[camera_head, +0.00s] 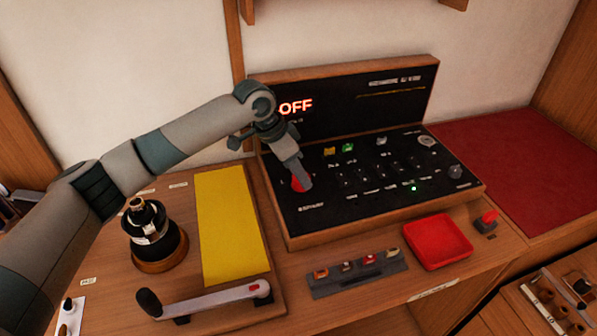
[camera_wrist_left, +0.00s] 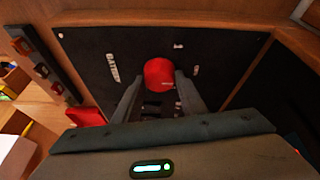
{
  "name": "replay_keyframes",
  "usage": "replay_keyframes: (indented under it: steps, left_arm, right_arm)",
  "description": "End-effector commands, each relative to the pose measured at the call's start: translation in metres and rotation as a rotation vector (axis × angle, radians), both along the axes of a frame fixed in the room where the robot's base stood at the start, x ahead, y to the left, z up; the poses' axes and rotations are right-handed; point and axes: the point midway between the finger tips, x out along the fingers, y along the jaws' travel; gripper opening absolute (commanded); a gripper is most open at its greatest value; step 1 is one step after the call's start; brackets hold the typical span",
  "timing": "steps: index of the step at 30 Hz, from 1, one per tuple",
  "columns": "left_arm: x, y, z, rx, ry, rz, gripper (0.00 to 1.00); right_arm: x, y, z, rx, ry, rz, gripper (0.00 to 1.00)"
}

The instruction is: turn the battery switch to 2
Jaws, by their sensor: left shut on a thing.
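The battery switch is a red round knob (camera_head: 297,185) at the left end of the black panel (camera_head: 345,213), with a white label below it. My left gripper (camera_head: 303,179) comes down on it from above and is shut on it, hiding much of it. In the left wrist view the red knob (camera_wrist_left: 159,72) sits between the two grey fingers of the gripper (camera_wrist_left: 160,84). Small white labels stand around the knob; I cannot read its setting from them. The upright display (camera_head: 350,103) behind shows OFF in lit letters. My right gripper is not in view.
The panel also carries yellow and green pieces, several small dark controls and a lit green dot. In front lie a strip of small switches (camera_head: 357,275) and a red tray (camera_head: 438,241). A winch (camera_head: 152,238), yellow mat (camera_head: 228,225) and crank handle (camera_head: 205,299) stand left.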

Motion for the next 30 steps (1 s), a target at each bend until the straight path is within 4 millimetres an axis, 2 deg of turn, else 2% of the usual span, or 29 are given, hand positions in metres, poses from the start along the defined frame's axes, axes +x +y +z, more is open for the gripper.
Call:
replay_keyframes:
  steps: [12, 14, 20, 30]
  left_arm:
    - [0.002, -0.001, 0.002, -0.002, 0.003, -0.25, 0.15]
    - [0.002, -0.001, 0.002, -0.004, 0.003, -0.303, 0.15]
    - [0.004, -0.002, 0.001, -0.004, 0.003, -0.492, 0.15]
    - [0.006, -0.003, -0.001, -0.003, 0.001, -0.8, 0.15]
  right_arm:
    - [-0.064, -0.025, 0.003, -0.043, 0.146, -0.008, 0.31]
    - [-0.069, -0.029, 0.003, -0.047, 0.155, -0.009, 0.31]
    - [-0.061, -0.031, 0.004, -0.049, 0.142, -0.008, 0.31]
    - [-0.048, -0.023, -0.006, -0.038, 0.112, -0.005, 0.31]
